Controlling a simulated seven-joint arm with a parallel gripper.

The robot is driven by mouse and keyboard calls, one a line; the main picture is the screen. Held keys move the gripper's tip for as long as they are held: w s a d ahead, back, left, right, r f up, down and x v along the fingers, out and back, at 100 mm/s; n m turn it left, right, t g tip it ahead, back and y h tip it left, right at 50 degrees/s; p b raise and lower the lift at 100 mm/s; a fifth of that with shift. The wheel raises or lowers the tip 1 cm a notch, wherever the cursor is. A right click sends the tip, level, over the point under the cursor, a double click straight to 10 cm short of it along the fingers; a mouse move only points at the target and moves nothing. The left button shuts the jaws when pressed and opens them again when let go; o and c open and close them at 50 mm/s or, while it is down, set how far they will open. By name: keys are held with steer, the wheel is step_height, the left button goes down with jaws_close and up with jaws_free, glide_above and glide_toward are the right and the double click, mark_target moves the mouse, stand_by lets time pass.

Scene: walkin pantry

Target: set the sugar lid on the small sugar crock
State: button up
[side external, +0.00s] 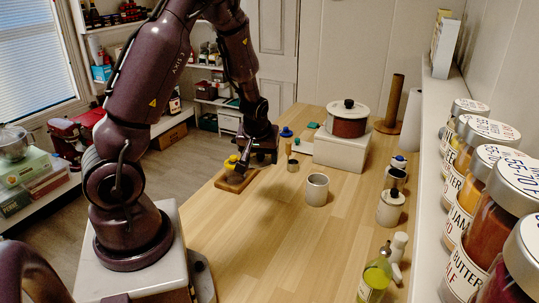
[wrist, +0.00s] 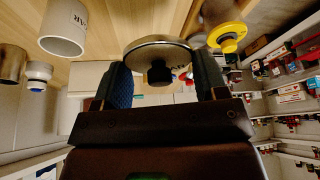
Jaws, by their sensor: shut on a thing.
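My gripper (wrist: 160,85) is shut on the sugar lid (wrist: 150,48), a pale round disc with a dark knob toward the wrist camera. One finger is at each side of the lid. In the side view my gripper (side external: 262,160) is above the far left part of the counter; the lid is hard to make out there. The small sugar crock (side external: 317,192) is an open pale cylinder standing upright on the counter, to the right of my gripper and apart from it. It also shows in the wrist view (wrist: 62,32), with part of its lettering.
A wooden board (side external: 236,180) with a yellow item (side external: 232,161) is close to my gripper. A lidded pot (side external: 347,118) stands on a white block (side external: 341,150). A lidded crock (side external: 390,208) and an oil bottle (side external: 375,279) are at the right. The front counter is clear.

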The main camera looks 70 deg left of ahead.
steer(key=w+d+r, duration=0.1)
steer(key=w+d, duration=0.1)
steer(key=w, duration=0.5)
steer(key=w+d, duration=0.2)
steer(key=w, duration=0.6)
steer(key=shift+w+d+r, duration=0.15)
steer(key=shift+d+r, duration=0.1)
steer(key=shift+r, duration=0.1)
steer(key=shift+s+f, duration=0.2)
steer(key=shift+f, duration=3)
steer(key=shift+f, duration=0.45)
steer(key=o, duration=1)
steer(key=shift+o, duration=0.3)
step_height(320, 180, up, 7)
